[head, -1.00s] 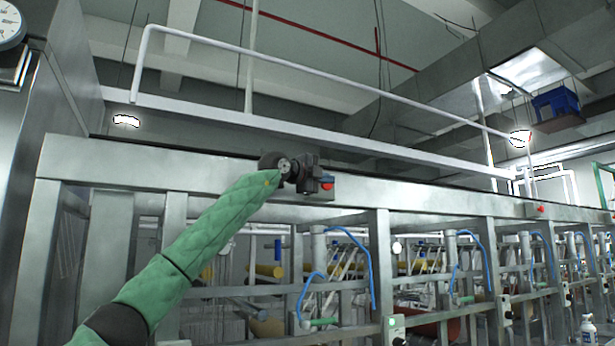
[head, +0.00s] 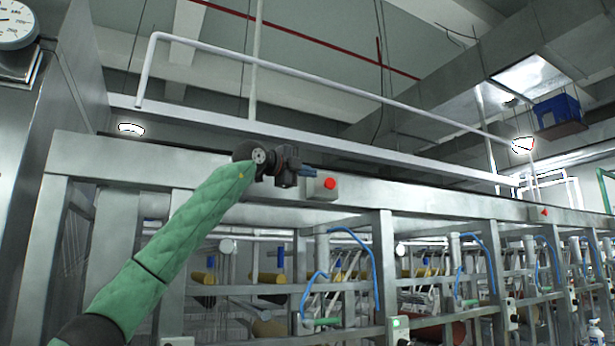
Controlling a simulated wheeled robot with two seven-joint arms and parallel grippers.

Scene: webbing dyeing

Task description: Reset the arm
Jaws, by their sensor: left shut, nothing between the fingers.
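My left arm, in a green quilted sleeve, comes up from the lower left. My left gripper (head: 309,171) is at its end, seen from the side and small, shut and empty. It is in front of the upper steel beam of the machine (head: 430,199), just left of a red button on a grey box (head: 329,184). I cannot tell whether it touches the beam. My right arm and gripper are out of view.
A white railing (head: 320,86) runs above the machine. Below the beam are steel posts (head: 384,260), blue hoses (head: 372,262) and yellow rollers. A round gauge (head: 14,27) is at the upper left.

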